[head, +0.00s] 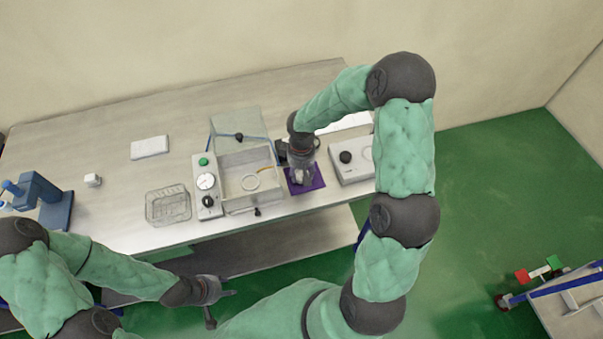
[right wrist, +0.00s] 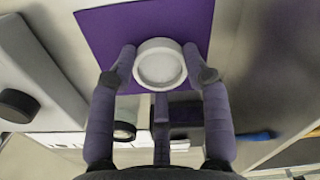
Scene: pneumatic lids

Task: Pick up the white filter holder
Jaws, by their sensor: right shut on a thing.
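The white filter holder (right wrist: 160,66) is a round, shallow white ring-shaped piece with a pale centre. In the right wrist view it sits between the fingertips of my right gripper (right wrist: 160,70), which is shut on it. It is seen over the purple mat (right wrist: 125,40); I cannot tell whether it touches the mat. In the head view my right gripper (head: 301,178) is over the purple mat (head: 317,181) and hides most of the holder. My left gripper (head: 221,303) is open and empty in front of the table, with its fingers apart.
A grey device with a black knob (head: 346,157) stands right of the mat. A wire basket (head: 168,206) is farther left.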

